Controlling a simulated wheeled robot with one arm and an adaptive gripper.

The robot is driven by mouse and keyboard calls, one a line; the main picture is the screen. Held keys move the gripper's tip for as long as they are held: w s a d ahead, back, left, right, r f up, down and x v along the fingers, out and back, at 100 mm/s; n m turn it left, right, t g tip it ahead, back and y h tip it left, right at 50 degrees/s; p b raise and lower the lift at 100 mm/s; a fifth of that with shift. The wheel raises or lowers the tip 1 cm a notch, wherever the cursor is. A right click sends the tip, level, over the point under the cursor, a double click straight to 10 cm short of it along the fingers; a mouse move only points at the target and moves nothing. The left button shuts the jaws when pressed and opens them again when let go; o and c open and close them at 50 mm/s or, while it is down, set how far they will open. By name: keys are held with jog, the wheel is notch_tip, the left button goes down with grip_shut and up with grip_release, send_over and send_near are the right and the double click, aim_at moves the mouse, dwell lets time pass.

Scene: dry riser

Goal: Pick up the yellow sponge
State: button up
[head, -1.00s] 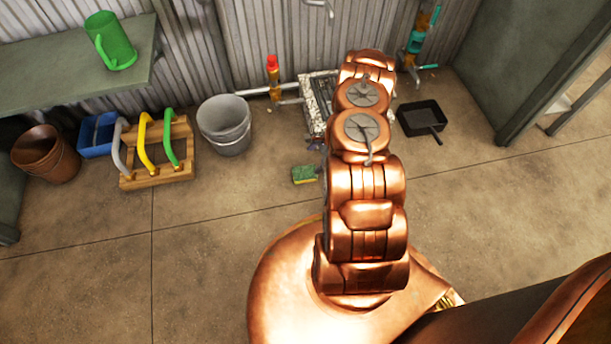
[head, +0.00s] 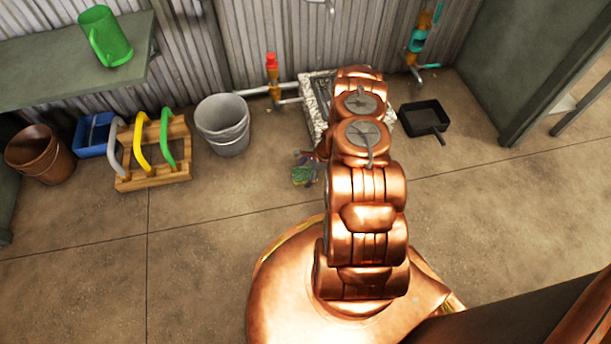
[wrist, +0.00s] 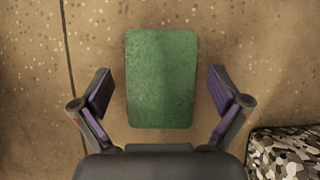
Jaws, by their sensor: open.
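The sponge (head: 303,178) lies on the floor left of my arm in the head view, partly covered by my gripper (head: 306,160). In the wrist view the sponge (wrist: 162,72) shows only its green upper face, flat and centred. My gripper (wrist: 160,88) is open, with one finger on each side of the sponge's lower half and a gap on both sides. The sponge's yellow part is hidden from the wrist camera. How far the fingertips are above the floor is hard to tell.
A speckled stone-edged drain (wrist: 286,150) is close to the right finger. A black pan (head: 424,117) lies right of my arm. The near-left floor is clear.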

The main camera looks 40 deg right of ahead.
aim_at(300, 176)
jog(key=c, duration=0.8)
jog(key=shift+c, duration=0.2)
jog(key=shift+r, duration=0.15)
jog(key=shift+r, duration=0.35)
jog(key=r+p, duration=0.1)
jog(key=s+r+p, duration=0.1)
jog(key=r, duration=0.1)
jog(key=shift+a, duration=0.15)
jog(key=s+a+p, duration=0.1)
jog(key=s, duration=0.3)
jog(key=s+a+p, duration=0.1)
jog(key=s+a, duration=0.1)
jog(key=s, duration=0.3)
jog(key=s+a+r+p, duration=0.1)
jog(key=s, duration=0.4)
jog(key=shift+s+a, duration=0.1)
jog(key=shift+a, duration=0.3)
